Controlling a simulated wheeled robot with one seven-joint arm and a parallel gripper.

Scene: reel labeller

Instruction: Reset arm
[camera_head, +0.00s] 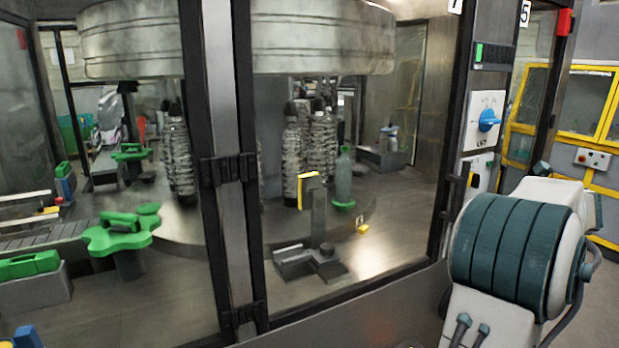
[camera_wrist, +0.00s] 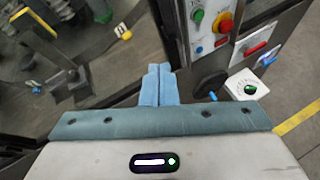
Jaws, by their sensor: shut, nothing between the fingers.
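My gripper (camera_wrist: 157,85) shows in the wrist view with its two blue fingers pressed together and nothing between them. It is in front of the labeller's lower frame, apart from any object that I can make out. In the head view, part of my arm (camera_head: 515,255) with teal bands fills the lower right; the fingers do not show there. The labelling machine (camera_head: 218,180) stands ahead with its glazed doors shut.
Behind the glass are bottles (camera_head: 178,160) and a green star wheel (camera_head: 120,235). A blue rotary switch (camera_head: 488,120) is on the right post. The wrist view shows a red button (camera_wrist: 225,25) and a white box with a green-black knob (camera_wrist: 246,88). Floor is open at right.

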